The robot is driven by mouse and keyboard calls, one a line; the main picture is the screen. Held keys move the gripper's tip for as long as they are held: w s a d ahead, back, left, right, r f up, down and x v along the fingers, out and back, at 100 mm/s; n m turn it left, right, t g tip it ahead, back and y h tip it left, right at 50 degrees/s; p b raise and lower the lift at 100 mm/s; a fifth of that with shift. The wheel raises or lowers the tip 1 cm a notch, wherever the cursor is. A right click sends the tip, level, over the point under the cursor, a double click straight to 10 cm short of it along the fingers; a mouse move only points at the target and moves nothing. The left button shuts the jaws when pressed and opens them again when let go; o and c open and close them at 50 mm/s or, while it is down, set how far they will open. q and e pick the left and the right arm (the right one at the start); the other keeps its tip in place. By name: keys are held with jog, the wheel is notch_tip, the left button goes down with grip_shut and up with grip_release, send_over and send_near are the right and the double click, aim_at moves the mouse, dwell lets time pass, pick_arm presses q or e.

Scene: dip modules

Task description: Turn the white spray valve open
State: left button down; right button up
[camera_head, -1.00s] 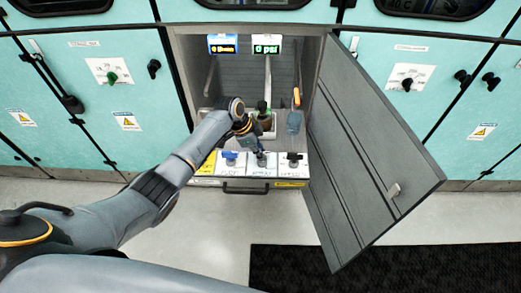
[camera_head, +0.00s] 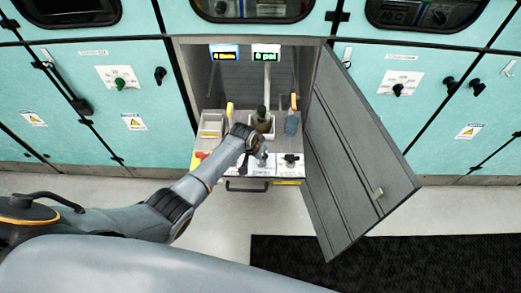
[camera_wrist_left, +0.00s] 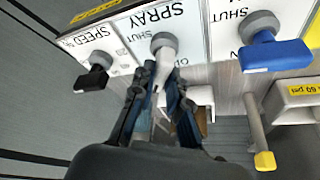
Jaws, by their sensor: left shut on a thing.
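The white spray valve (camera_wrist_left: 163,48) sits on the panel marked SPRAY in the left wrist view, which shows the panel upside down. It has a grey round base and a pale handle pointing toward my gripper. My left gripper (camera_wrist_left: 160,92) is shut on this handle, its dark fingers on either side. In the head view my left gripper (camera_head: 259,153) is at the middle of the valve panel, and the valve is mostly hidden there.
A blue-handled valve (camera_wrist_left: 275,52) and a black speed valve (camera_wrist_left: 93,70) flank the spray valve. Bottles, including a dark one (camera_head: 262,122), stand in the cabinet behind. The grey cabinet door (camera_head: 350,150) hangs open at right. A drawer handle (camera_head: 246,186) is below the panel.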

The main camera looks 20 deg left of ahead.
pick_arm(q)
jog(key=n, duration=0.2)
jog(key=n+y+p, duration=0.1)
jog(key=shift+d+r+n, duration=0.1)
jog(key=shift+d+n, duration=0.1)
jog(key=shift+n, duration=0.2)
jog(key=shift+n+y, duration=0.9)
jog(key=shift+n, duration=0.8)
jog(key=c, duration=1.3)
grip_release()
